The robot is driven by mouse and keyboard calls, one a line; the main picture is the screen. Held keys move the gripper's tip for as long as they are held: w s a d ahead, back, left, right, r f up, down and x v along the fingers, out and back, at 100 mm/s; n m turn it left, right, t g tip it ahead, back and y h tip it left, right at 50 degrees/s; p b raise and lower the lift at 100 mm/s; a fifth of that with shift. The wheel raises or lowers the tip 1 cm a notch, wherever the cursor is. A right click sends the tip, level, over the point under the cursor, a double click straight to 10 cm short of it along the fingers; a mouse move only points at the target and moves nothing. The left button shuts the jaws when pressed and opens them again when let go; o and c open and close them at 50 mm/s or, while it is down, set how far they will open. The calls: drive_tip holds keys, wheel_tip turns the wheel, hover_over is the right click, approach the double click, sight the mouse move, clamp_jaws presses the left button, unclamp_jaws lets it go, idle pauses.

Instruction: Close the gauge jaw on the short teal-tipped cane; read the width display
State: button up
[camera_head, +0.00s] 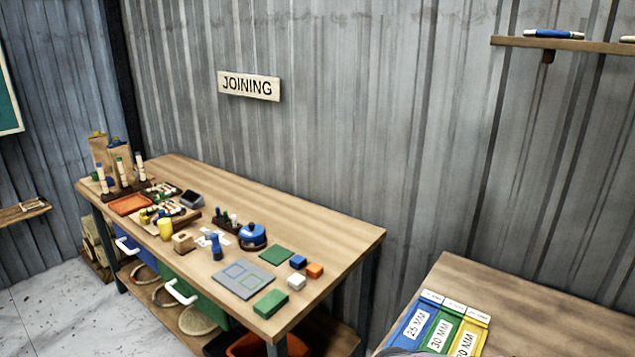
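The workbench (330,235) under the JOINING sign carries many small items, seen from a distance. Several pale upright canes with coloured tips (120,172) stand in a dark holder at its far left end; blue and green tips show. I cannot tell which one, if any, is the short teal-tipped cane. My gripper is not in view.
An orange tray (130,204), a yellow cup (165,229), a blue round container (252,236), a grey mat (243,279) and small coloured blocks (298,262) share the bench. A second table (560,315) at lower right holds blue, green and yellow labelled bins (440,327).

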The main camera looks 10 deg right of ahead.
idle(0.8)
wheel_tip(320, 180, down, 14)
drive_tip(key=b, duration=1.3)
drive_tip(key=shift+r+b, duration=0.2)
drive_tip(key=shift+b, duration=0.1)
